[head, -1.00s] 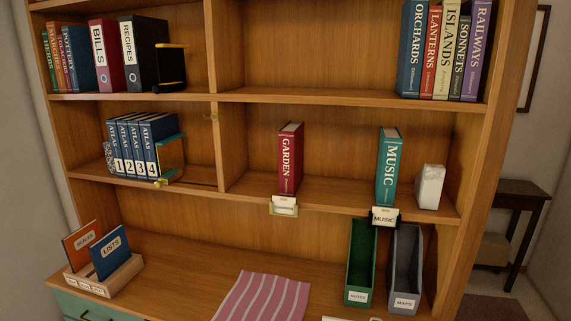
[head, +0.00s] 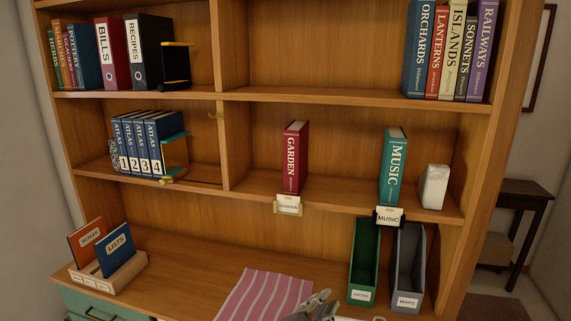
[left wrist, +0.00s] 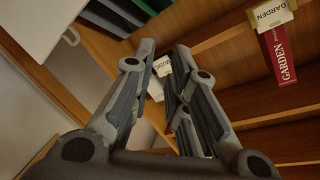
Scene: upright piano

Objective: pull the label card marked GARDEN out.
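The GARDEN label card (head: 289,205) is a small white card in a brass-coloured holder on the front edge of the middle shelf, below the red GARDEN book (head: 293,158). In the left wrist view the card (left wrist: 271,14) is at the upper right, apart from the fingers. My left gripper (head: 318,300) shows at the bottom edge of the head view, in front of and below the card. In the left wrist view its fingers (left wrist: 164,52) are apart with nothing held between them. My right gripper is not in view.
A MUSIC card (head: 388,216) in a dark holder hangs right of the GARDEN card, under the teal MUSIC book (head: 392,165). Green (head: 363,262) and grey (head: 407,265) file boxes stand below it. A pink striped cloth (head: 265,297) lies on the lower surface.

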